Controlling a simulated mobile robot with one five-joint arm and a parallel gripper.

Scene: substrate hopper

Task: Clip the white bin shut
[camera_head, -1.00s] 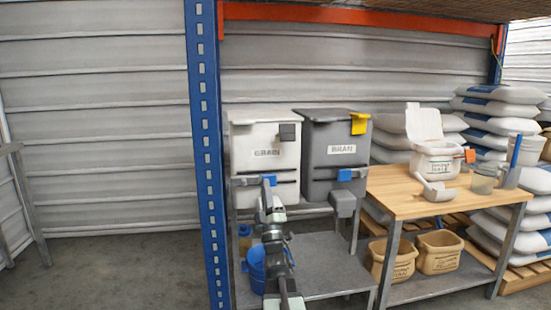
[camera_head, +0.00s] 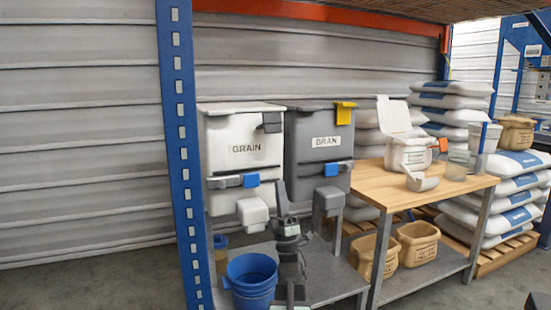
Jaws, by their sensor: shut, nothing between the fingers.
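A white hopper bin labelled GRAIN (camera_head: 242,150) stands at the left of the rack. Its lid (camera_head: 240,107) looks down, and a dark grey clip (camera_head: 272,122) sits at the right of its upper front. A blue block (camera_head: 251,180) is on its lower front bar, above a pale spout. A smaller white tub (camera_head: 408,155) stands on the wooden table with its lid (camera_head: 394,114) raised and an orange tab at its right. My gripper (camera_head: 281,187) is shut and empty, seen in front of the gap between the two hoppers, below the labels; its fingertips are small and indistinct.
A grey BRAN hopper (camera_head: 318,155) with a yellow clip (camera_head: 344,112) stands right of the white one. A blue bucket (camera_head: 251,283) is on the low shelf. A blue upright post (camera_head: 182,150) stands at left. A scoop (camera_head: 421,181) lies on the table (camera_head: 385,188).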

